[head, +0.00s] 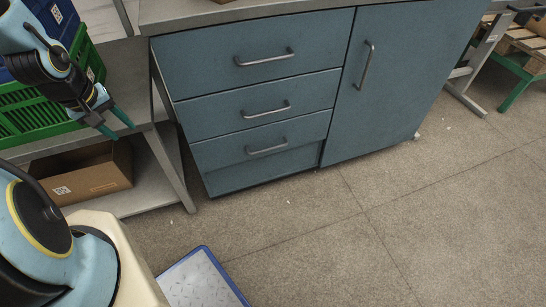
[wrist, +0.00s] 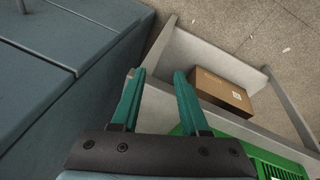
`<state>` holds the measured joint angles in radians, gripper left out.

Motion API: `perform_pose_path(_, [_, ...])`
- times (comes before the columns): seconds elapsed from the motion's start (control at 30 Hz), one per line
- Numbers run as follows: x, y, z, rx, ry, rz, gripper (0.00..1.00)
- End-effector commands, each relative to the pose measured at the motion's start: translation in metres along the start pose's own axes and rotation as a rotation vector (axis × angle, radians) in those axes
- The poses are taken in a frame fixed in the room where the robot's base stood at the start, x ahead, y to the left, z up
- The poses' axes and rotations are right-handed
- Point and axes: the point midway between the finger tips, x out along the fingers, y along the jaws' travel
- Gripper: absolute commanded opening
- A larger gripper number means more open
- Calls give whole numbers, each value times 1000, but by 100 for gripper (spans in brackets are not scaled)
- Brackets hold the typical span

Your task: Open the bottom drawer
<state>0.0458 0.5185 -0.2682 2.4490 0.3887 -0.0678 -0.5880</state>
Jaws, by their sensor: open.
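The blue-grey cabinet has three drawers on the left, each with a metal bar handle, and a door on the right. The bottom drawer (head: 225,152) is closed in the head view, and its handle (head: 267,146) is clear of anything. My gripper (head: 117,128) is at the left, in front of the side shelf and well left of the drawer. Its green fingers are apart with nothing between them. The gripper also shows in the wrist view (wrist: 157,76), with the cabinet (wrist: 45,80) at the left; the bottom drawer cannot be picked out there.
A steel shelf rack (head: 165,170) stands left of the cabinet. It holds a green crate (head: 30,125) and, lower, a cardboard box (head: 95,175). A blue-rimmed tray (head: 205,280) is low in front of me. Floor before the drawers is clear.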

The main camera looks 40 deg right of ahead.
Motion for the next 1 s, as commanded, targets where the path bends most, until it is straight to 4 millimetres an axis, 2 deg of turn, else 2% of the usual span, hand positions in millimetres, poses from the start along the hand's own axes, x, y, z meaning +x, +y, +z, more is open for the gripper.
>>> perform_pose_path(0.03, [46,7,12,-14,-13,46,45])
perform_pose_path(0.2, [146,56,40,-105,-52,259,45])
perform_pose_path(0.4, [234,125,84,-275,-157,554,45])
perform_pose_path(0.5, [264,159,106,-379,-234,708,45])
perform_pose_path(0.6, [283,188,124,-484,-316,849,45])
perform_pose_path(0.7, [290,208,134,-572,-388,961,45])
perform_pose_path(1.0, [291,234,142,-666,-474,1079,45])
